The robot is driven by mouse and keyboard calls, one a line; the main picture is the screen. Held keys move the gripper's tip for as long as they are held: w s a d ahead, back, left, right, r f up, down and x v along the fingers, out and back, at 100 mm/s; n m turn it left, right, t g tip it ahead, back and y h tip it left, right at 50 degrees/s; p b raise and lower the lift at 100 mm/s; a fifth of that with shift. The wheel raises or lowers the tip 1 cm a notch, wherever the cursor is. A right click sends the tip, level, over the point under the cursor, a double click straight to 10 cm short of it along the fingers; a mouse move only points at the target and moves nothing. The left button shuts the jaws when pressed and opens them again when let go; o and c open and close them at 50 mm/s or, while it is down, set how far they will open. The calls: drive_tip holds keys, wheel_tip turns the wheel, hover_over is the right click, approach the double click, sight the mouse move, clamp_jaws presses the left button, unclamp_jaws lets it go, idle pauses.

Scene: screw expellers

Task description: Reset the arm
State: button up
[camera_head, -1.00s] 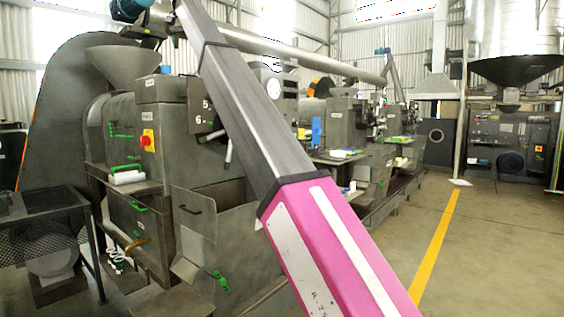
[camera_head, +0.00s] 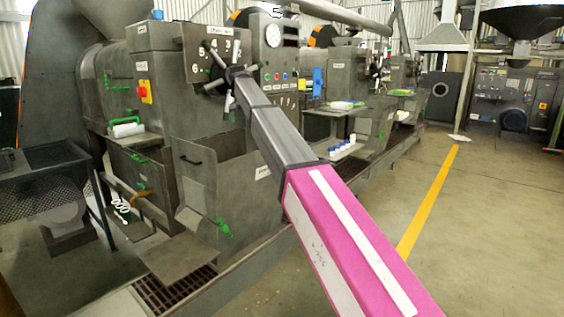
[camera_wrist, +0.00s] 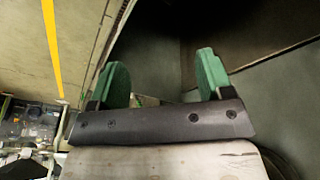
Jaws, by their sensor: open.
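My arm (camera_head: 345,235), pink near the camera and grey beyond, reaches up and left in the head view. Its far end overlaps the dark handles (camera_head: 222,75) on the front of the nearest screw expeller (camera_head: 190,90); I cannot tell whether it touches them. My gripper's fingers cannot be made out in the head view. In the wrist view my gripper (camera_wrist: 162,72) shows two green fingers, wide apart, with nothing between them. Dark grey panels (camera_wrist: 240,80) lie beyond the fingers.
An open grey bin (camera_head: 240,180) juts from the expeller's front. A mesh-sided table (camera_head: 45,185) stands at left. Small blue-topped containers (camera_head: 342,147) sit on a ledge further along. Clear floor with a yellow line (camera_head: 428,205) lies to the right.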

drive_tip(key=s+d+f, duration=0.4)
drive_tip(key=d+f, duration=0.3)
drive_tip(key=f, duration=0.3)
drive_tip(key=s+d+f+g, duration=0.1)
drive_tip(key=s+d+f, duration=0.4)
drive_tip(key=f, duration=0.6)
drive_tip(key=s+d+f, duration=0.3)
drive_tip(key=d+f, duration=0.5)
drive_tip(key=f, duration=0.2)
drive_tip(key=s+d+f, duration=0.5)
drive_tip(key=s+f, duration=0.2)
drive_tip(key=s, duration=0.1)
drive_tip(key=s+d+f+g, duration=0.1)
drive_tip(key=s+d+f, duration=0.4)
drive_tip(key=s+f, duration=0.2)
drive_tip(key=s+d+f+m, duration=0.1)
drive_tip(key=s+d+f, duration=0.5)
drive_tip(key=s, duration=0.5)
drive_tip(key=shift+f+g, duration=0.4)
drive_tip(key=shift+f, duration=0.2)
